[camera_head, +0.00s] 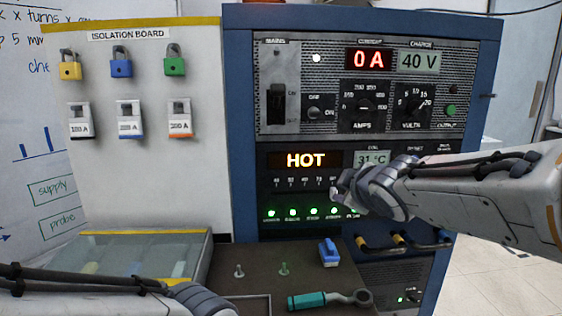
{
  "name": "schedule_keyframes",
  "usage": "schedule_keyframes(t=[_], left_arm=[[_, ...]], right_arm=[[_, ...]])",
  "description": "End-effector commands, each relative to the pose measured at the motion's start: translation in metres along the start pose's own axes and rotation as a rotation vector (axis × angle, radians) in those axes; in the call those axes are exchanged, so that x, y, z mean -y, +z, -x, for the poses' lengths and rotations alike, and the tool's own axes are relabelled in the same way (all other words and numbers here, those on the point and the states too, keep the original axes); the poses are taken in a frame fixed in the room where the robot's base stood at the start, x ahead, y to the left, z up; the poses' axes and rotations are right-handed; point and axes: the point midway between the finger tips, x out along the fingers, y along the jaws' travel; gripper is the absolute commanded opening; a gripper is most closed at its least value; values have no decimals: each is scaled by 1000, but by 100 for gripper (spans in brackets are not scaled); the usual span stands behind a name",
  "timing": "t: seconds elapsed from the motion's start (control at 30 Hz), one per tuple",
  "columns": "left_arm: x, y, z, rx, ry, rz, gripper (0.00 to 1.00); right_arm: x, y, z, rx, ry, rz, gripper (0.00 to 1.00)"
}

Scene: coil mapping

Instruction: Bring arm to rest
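My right arm comes in from the right, and its gripper (342,190) is in front of the blue cabinet's lower panel, by the right end of the row of green lights. The fingers are small and seen partly from behind, so I cannot tell whether they are open or shut. My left arm crosses the bottom left corner, low in front of the glass-topped case. Its gripper is outside the picture or hidden. The blue cabinet (240,130) shows 0 A, 40 V, the word HOT (306,160) and 31 °C.
An isolation board (140,130) at left holds padlocks and tags. A glass-topped case (135,255) stands below it.

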Motion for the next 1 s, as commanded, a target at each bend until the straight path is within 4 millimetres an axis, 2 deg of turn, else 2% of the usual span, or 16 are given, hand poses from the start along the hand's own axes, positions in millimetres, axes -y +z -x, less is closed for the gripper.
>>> schedule_keyframes(t=[0.03,0.13,0.2,0.3,0.4,0.5,0.67,0.7,1.0], left_arm=[[0,0,0,0,0,0,50],[0,0,0,0,0,0,50],[0,0,0,0,0,0,50],[0,0,0,0,0,0,50],[0,0,0,0,0,0,50],[0,0,0,0,0,0,50],[0,0,0,0,0,0,50],[-1,0,12,1,0,0,50],[-6,-5,89,0,0,0,50]], right_arm=[[41,-2,4,32,-97,-68,46],[116,3,22,132,-277,-201,46],[165,10,40,216,-398,-272,46],[223,21,73,335,-546,-341,46],[266,33,105,448,-662,-383,46],[300,44,138,554,-758,-405,46],[341,65,191,725,-885,-416,46],[334,61,201,744,-895,-420,46],[272,23,229,735,-887,-423,46]])
